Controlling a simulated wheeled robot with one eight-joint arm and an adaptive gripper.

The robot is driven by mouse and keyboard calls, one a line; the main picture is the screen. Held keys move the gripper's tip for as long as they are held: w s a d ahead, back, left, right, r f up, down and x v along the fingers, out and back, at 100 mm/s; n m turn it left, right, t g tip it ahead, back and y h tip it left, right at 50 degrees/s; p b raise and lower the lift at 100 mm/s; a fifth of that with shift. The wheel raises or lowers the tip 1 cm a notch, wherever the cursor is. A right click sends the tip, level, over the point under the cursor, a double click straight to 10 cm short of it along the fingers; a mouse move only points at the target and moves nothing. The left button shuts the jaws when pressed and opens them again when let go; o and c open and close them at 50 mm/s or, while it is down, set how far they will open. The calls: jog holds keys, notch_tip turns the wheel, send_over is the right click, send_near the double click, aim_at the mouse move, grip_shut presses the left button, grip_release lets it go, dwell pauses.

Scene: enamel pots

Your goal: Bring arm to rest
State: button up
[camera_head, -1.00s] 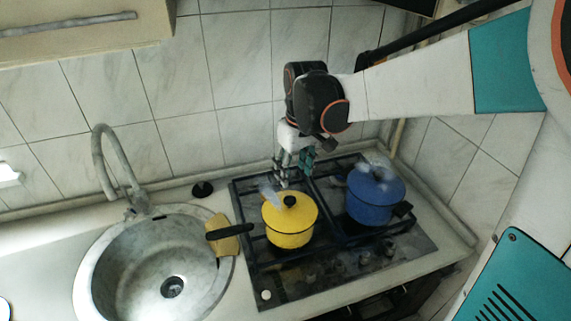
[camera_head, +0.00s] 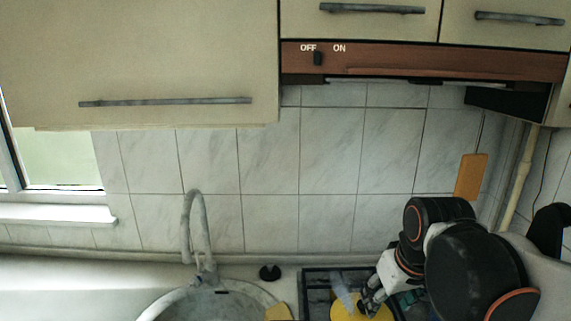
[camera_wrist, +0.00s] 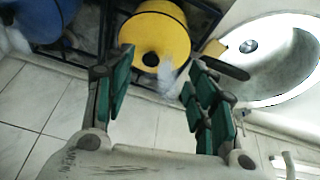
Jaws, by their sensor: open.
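My gripper (camera_wrist: 158,95) is open and empty in the wrist view, with its teal-padded fingers spread apart. In the head view my gripper (camera_head: 372,297) is near the bottom edge, partly hidden by my own arm links. The yellow pot (camera_wrist: 147,30) with a black knob sits on the stove just beyond the fingertips in the wrist view. Only a part of the yellow pot (camera_head: 345,308) shows in the head view. The blue pot (camera_wrist: 40,22) is at the upper left of the wrist view. In the head view the blue pot is out of sight.
The sink (camera_wrist: 285,75) with its tap (camera_head: 195,235) lies beside the stove (camera_head: 316,290). A black-handled yellow item (camera_wrist: 214,48) lies between sink and stove. Tiled wall (camera_head: 330,150) stands behind. The range hood (camera_head: 430,60) and cupboards (camera_head: 140,60) hang above.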

jog(key=s+f+m+t+b, duration=0.1)
jog(key=s+f+t+b, duration=0.1)
jog(key=s, duration=0.7)
jog(key=shift+f+m+t+b, duration=0.4)
jog(key=shift+f+b, duration=0.35)
jog(key=shift+f, duration=0.6)
